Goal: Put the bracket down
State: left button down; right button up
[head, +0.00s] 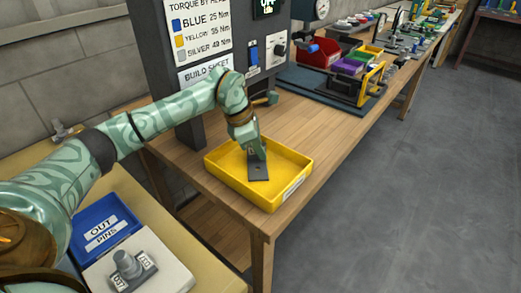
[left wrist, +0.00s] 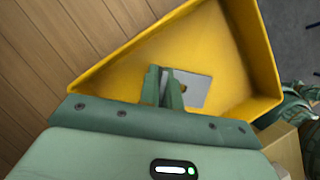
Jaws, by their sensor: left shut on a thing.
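The bracket (head: 258,172) is a dark grey plate with a hole. It is in the yellow tray (head: 226,181) on the wooden bench in the head view. My left gripper (head: 257,152) reaches down into the tray and is shut on the bracket. In the left wrist view the bracket (left wrist: 195,88) looks light grey and sticks out to the right of my gripper's fingers (left wrist: 165,88), above or on the tray floor (left wrist: 215,50). I cannot tell whether it touches the floor. My right gripper is not in view.
A dark panel with labels (head: 200,70) stands behind the tray. Coloured bins (head: 320,52) and other items crowd the bench further back. Bare bench lies right of the tray.

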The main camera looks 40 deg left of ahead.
pick_arm(q)
jog(key=c, duration=1.6)
grip_release()
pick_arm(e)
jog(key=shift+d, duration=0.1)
